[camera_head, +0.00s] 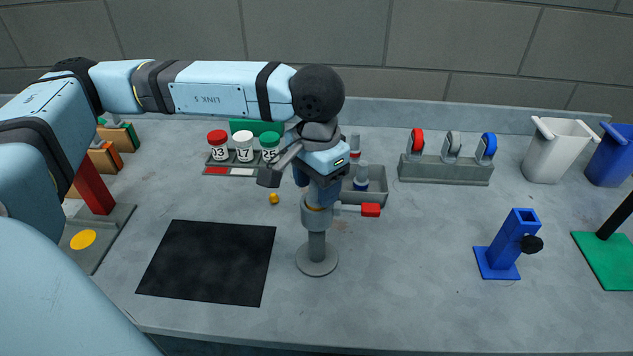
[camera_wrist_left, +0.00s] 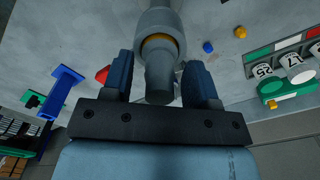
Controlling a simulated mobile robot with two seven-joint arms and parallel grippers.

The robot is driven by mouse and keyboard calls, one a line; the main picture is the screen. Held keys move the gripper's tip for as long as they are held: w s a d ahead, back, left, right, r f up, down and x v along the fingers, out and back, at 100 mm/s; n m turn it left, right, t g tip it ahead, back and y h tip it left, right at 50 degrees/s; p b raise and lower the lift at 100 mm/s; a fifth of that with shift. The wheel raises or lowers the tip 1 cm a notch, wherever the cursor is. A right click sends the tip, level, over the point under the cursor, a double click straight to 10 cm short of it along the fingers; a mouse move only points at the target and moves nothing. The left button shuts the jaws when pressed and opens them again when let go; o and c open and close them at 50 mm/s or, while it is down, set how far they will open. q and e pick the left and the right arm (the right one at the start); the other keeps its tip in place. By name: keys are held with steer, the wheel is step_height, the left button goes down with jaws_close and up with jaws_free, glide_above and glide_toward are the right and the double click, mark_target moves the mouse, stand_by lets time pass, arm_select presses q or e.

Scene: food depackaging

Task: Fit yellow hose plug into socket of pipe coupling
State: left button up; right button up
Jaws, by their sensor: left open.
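The grey pipe coupling (camera_head: 317,217) stands upright on a round base near the middle of the bench, with a red handle (camera_head: 371,210) on its right. In the left wrist view its wide grey body (camera_wrist_left: 160,18) shows with a yellow ring (camera_wrist_left: 158,40) at its mouth. A grey cylindrical piece (camera_wrist_left: 159,85) runs from that mouth back between my fingers; it looks like the hose plug's body, seated or lined up there. How deep it sits cannot be told. My left gripper (camera_head: 318,185) is open right above the coupling, its fingers (camera_wrist_left: 160,72) on both sides of the grey piece.
A black mat (camera_head: 208,262) lies to the left. Numbered jars (camera_head: 243,147) and a grey bin (camera_head: 372,198) stand behind. A blue stand (camera_head: 511,240) is at right. A small yellow piece (camera_head: 274,198) lies near the coupling. The front right of the bench is clear.

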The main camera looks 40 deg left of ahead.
arm_select(q)
steer(key=shift+r+p, duration=0.35)
steer(key=shift+w+r+b, duration=0.1)
steer(key=shift+r+b, duration=0.2)
steer(key=shift+r, duration=0.1)
step_height(320, 180, up, 11)
steer(key=shift+b, duration=0.45)
steer(key=shift+f, duration=0.1)
steer(key=shift+s, duration=0.2)
